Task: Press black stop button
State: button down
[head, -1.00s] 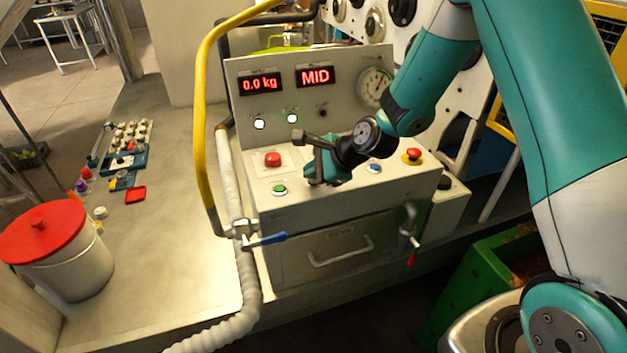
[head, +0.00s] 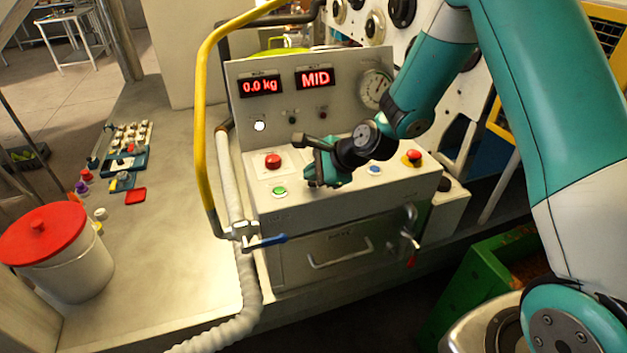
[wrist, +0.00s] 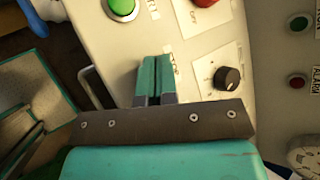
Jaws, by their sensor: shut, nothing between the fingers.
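My gripper (head: 320,180) is shut and empty, low over the sloped control panel (head: 345,195), between the green button and the blue button. In the wrist view its closed teal fingers (wrist: 157,70) point down at the panel beside a small printed label. I see no black push button clearly; the spot under and behind the fingertips is hidden. Whether the fingertips touch the panel or a button cannot be told. The green button (head: 280,191) and the red button (head: 273,161) stand to the left, uncovered. A black rotary knob (wrist: 227,77) shows right of the fingers in the wrist view.
A red mushroom button (head: 411,157) and a blue button (head: 374,170) lie right of my gripper. The upright face behind has red displays (head: 315,77), lamps and a gauge (head: 376,90). A yellow rail (head: 200,130) and a blue-handled valve (head: 265,243) stand at the left.

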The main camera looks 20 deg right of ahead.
aim_at(313, 184)
jog(key=shift+r, duration=0.55)
jog(key=shift+p, duration=0.3)
notch_tip(313, 184, up, 5)
jog(key=p, duration=0.4)
dwell(0.3)
